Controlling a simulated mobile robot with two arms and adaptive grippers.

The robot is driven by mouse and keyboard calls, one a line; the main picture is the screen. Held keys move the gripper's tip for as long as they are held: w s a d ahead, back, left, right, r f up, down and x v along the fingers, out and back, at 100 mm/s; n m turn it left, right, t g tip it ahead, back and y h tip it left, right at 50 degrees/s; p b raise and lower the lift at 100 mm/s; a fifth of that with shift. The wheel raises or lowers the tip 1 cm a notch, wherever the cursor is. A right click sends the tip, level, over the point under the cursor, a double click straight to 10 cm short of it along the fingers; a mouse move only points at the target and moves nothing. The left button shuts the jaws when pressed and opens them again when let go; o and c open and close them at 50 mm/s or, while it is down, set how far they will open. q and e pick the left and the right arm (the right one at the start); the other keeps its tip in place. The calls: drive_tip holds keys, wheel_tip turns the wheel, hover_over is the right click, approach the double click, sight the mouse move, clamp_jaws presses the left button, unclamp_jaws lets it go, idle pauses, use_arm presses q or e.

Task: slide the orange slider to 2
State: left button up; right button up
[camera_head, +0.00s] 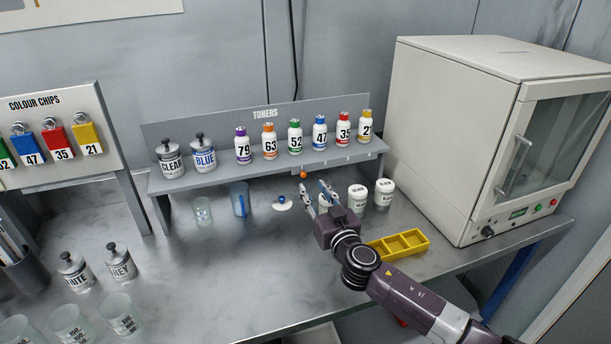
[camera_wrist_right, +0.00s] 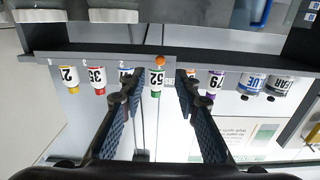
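The orange slider (camera_head: 303,174) is a small round knob at the front edge of the toner shelf (camera_head: 270,176), below the 52 bottle. It sits at the left end of a row of small marks, too small to read, that runs right along the edge. The orange slider also shows in the right wrist view (camera_wrist_right: 160,60), where the scene is upside down. My right gripper (camera_head: 314,190) is open and empty, with its fingers toward the shelf edge. In the wrist view the knob lies between the two fingertips (camera_wrist_right: 157,80), apart from both. My left gripper is out of view.
Several toner bottles (camera_head: 295,137) stand on the shelf above the knob. White tubs (camera_head: 357,198) stand below it, close to my right gripper. A yellow tray (camera_head: 398,245) lies beside my right arm. A large oven-like cabinet (camera_head: 455,150) stands at right.

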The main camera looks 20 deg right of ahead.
sight(304, 175)
drive_tip(key=w, duration=0.5)
drive_tip(key=shift+w+a+f+p, duration=0.15)
drive_tip(key=shift+w+f+p, duration=0.1)
drive_tip(key=shift+w+p, duration=0.05)
drive_tip(key=shift+w+r, duration=0.15)
drive_tip(key=shift+w, duration=0.15)
drive_tip(key=shift+w, duration=0.1)
clamp_jaws()
